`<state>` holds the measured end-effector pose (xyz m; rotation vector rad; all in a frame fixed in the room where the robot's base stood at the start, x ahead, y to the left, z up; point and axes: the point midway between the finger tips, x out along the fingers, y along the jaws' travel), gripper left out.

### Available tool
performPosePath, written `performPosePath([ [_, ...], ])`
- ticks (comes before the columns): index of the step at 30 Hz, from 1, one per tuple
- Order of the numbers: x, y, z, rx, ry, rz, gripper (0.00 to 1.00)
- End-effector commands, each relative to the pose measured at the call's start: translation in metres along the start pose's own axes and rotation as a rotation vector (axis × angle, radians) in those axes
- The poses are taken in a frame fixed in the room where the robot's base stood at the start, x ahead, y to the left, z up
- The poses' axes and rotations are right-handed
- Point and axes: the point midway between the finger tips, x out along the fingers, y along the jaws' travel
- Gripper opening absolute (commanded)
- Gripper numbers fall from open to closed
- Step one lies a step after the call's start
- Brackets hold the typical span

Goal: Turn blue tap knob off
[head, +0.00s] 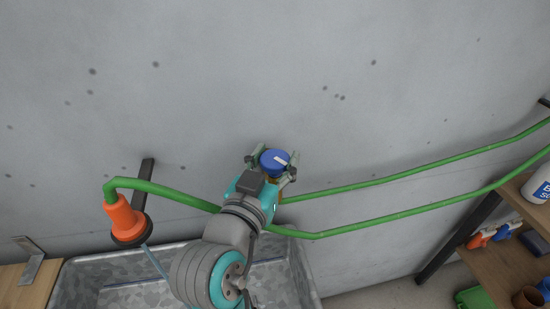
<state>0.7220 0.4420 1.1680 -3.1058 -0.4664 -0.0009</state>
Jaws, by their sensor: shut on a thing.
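The blue tap knob (274,162) is a round blue cap with a white mark on its top, in the middle of the head view in front of the wall. My gripper (272,165) reaches up to it from below, with one finger on each side of the knob, shut on it. The tap body under the knob is mostly hidden by my gripper and arm. An orange nozzle (122,217) on the green hose (165,190) hangs at the left, and a thin pale blue stream shows below it.
A grey metal basin (85,283) stands below, partly hidden by my arm. The green hose runs along the concrete wall (270,70) to the right. A wooden shelf (505,262) at the right holds a white bottle (538,186) and smaller items. The wall above the knob is clear.

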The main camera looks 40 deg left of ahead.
Motion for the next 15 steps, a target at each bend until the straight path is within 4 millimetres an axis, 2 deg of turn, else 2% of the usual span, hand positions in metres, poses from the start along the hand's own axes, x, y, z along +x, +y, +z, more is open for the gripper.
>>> performPosePath([
  [15,0.0005,0.0001,0.0007,-0.001,-0.002,0.1,0.22],
])
